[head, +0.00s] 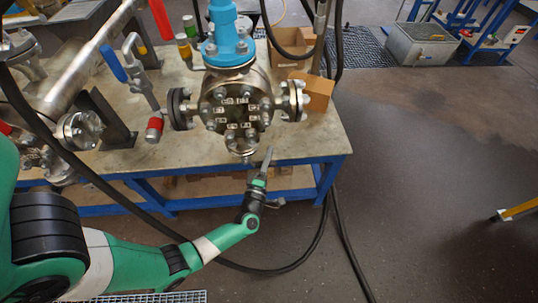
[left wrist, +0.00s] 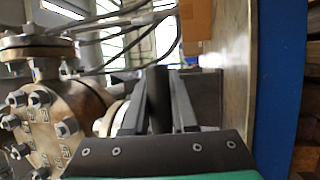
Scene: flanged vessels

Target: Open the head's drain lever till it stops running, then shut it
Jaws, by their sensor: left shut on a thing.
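The head, a round steel flanged vessel (head: 233,105) with a ring of bolts and small tags, stands at the front of the bench under a blue fitting. It also shows at the left of the left wrist view (left wrist: 48,125). My left gripper (head: 265,162) is just below and right of its bottom flange, at the bench's front edge. In the left wrist view a dark upright bar, the drain lever (left wrist: 160,98), sits between the two fingers, which are shut on it. The drain outlet is hidden, and I cannot tell whether liquid runs. My right gripper is not in view.
The steel-topped bench (head: 310,140) has a blue frame. Cardboard boxes (head: 312,90) stand right of the vessel. A blue-handled valve (head: 113,64) and a red-capped fitting (head: 154,128) stand left. Black hoses hang past the bench. The floor at right is open, with a dark, wet-looking patch (head: 410,160).

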